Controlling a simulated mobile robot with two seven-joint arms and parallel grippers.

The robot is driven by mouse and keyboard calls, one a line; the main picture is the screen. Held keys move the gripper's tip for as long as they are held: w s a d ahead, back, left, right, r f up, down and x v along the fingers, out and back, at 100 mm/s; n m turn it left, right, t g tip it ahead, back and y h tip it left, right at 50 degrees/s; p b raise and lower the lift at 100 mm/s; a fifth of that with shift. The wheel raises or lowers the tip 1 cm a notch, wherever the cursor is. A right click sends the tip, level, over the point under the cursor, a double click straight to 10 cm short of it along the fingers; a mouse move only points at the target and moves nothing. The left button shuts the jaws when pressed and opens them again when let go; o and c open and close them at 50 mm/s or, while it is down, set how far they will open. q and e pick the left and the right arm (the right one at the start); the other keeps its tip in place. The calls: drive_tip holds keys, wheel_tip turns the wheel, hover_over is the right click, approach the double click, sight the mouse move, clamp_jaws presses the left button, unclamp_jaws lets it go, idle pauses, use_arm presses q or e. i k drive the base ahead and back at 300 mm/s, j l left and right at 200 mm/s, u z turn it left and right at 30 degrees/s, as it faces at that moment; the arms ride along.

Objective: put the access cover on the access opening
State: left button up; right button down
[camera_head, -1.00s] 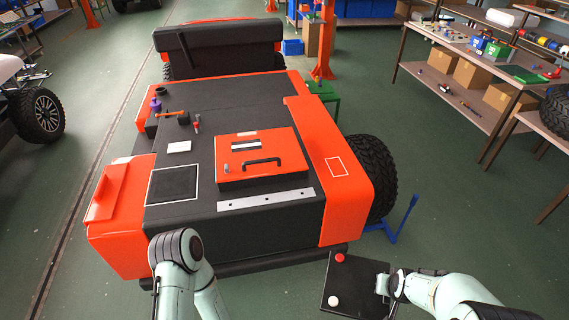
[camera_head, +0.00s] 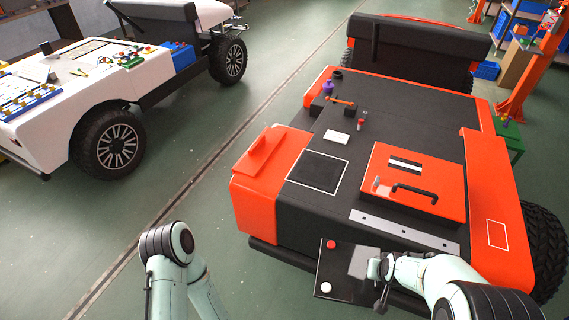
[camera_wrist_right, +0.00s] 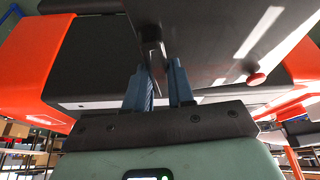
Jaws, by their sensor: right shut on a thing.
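The access cover is a dark flat plate with a red knob and a white knob (camera_head: 338,281). It hangs in front of the cart's near edge and fills the top of the right wrist view (camera_wrist_right: 205,35). My right gripper (camera_head: 379,275) is shut on its right side; the wrist view shows the blue fingers (camera_wrist_right: 159,75) around a dark handle-like part. The access opening looks to be the dark square in a white outline (camera_head: 318,171), on the cart's top, up and left of the cover. My left arm is at lower left; its gripper is out of view.
The orange and black cart (camera_head: 300,222) fills the right half. An orange hatch with a black handle (camera_head: 418,181), a metal strip (camera_head: 405,231) and small items are on its top. A white vehicle (camera_head: 60,75) stands at left, with clear floor between.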

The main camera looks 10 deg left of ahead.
sight(318, 170)
drive_tip(key=i+j+u, duration=0.65)
drive_tip(key=i, duration=0.3)
drive_tip(key=k+l, duration=0.05)
drive_tip(key=l, duration=0.05)
